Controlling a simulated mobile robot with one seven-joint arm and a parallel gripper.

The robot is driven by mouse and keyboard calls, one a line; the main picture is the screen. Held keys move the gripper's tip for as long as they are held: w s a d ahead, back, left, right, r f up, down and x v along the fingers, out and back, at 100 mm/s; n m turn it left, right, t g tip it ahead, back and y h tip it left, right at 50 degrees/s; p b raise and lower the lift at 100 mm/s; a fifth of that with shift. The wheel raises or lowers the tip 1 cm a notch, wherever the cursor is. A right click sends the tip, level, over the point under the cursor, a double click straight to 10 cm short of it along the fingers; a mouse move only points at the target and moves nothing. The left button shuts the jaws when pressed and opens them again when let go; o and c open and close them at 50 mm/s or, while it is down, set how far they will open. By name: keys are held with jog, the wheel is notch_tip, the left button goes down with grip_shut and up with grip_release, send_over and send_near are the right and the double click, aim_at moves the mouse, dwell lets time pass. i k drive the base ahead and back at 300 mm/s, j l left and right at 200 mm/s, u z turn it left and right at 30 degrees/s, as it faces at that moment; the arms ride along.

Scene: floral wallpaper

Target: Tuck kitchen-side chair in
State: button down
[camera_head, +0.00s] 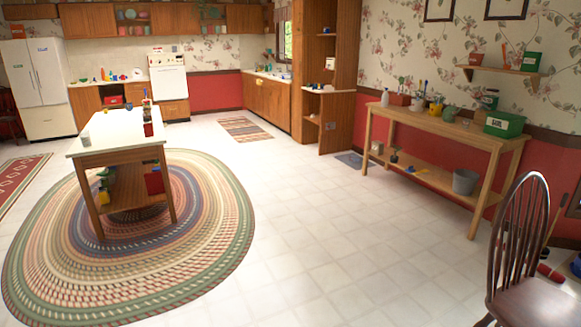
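A dark brown wooden chair (535,298) with a rounded spindle back stands at the bottom right corner. Its seat and legs are partly cut off by the frame edge. Part of another dark reddish chair (9,115) shows at the far left edge, beside the fridge. I cannot tell which one is the kitchen-side chair. No dining table shows beside either chair. My gripper is not in view.
A white-topped island (110,130) stands on an oval braided rug (215,215) at left. A wooden workbench (440,128) with pots and a green box (504,124) lines the right wall. The pale tiled floor (310,235) between them is clear.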

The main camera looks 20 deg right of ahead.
aim_at(525, 300)
jog(key=i+z, duration=1.75)
jog(key=z, duration=0.15)
jog(key=i+l+z, duration=0.1)
jog(key=i+z, duration=0.25)
jog(key=i, duration=0.15)
jog(key=i+z, duration=0.4)
jog(key=i+u, duration=0.1)
jog(key=u, duration=0.65)
jog(key=i+u, duration=0.15)
jog(key=u, duration=0.25)
